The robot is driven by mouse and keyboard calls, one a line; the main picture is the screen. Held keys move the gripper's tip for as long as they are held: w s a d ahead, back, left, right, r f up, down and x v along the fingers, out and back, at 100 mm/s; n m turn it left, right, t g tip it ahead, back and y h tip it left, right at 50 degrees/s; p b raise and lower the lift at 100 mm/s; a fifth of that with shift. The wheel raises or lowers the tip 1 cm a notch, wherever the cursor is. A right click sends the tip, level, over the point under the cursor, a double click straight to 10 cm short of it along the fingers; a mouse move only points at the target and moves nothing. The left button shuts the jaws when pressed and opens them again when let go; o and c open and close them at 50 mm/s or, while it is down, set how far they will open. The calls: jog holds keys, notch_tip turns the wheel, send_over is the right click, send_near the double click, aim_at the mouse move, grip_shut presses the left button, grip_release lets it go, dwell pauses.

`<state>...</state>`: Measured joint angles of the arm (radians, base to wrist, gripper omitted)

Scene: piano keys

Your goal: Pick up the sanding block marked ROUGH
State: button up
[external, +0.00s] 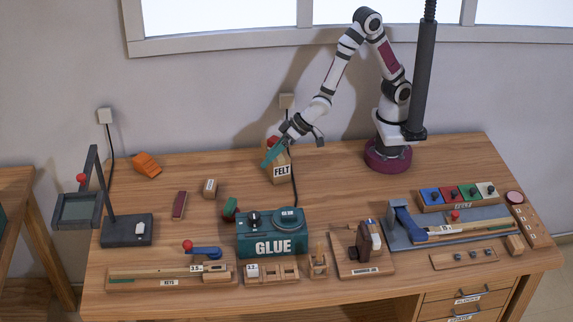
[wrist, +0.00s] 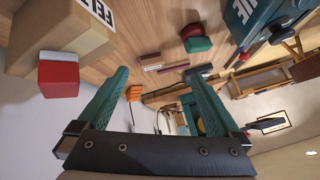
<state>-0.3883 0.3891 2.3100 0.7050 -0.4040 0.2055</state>
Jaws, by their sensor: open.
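No marking ROUGH can be read in either view. A small tan block with a pale label (external: 210,187) and a dark red block (external: 179,205) lie left of centre on the bench. Two small blocks also show in the wrist view, one of them dark red (wrist: 150,57); which of them is the sanding block I cannot tell. My gripper (wrist: 157,76) is open, with nothing between its teal fingers. In the external view it hangs beside and above the FELT box (external: 281,172), away from the small blocks.
A red block with a white top (wrist: 58,80) is close to my left finger in the wrist view. The GLUE unit (external: 272,246) stands front centre, a green-and-red item (external: 230,208) beside it. An orange wedge (external: 146,164) lies back left. Bare bench surrounds the small blocks.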

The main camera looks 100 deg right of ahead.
aim_at(211, 185)
jog(key=w+f+t+h, duration=0.1)
jog(key=w+f+n+t+h, duration=0.1)
jog(key=f+t, duration=0.1)
jog(key=w+f+n+t+h, duration=0.1)
jog(key=f, duration=0.1)
jog(key=shift+w+a+f+t, duration=0.15)
jog(key=shift+w+f+t, duration=0.05)
jog(key=shift+w+t, duration=0.1)
jog(key=x, duration=1.5)
jog(key=shift+w, duration=0.45)
jog(key=c, duration=1.1)
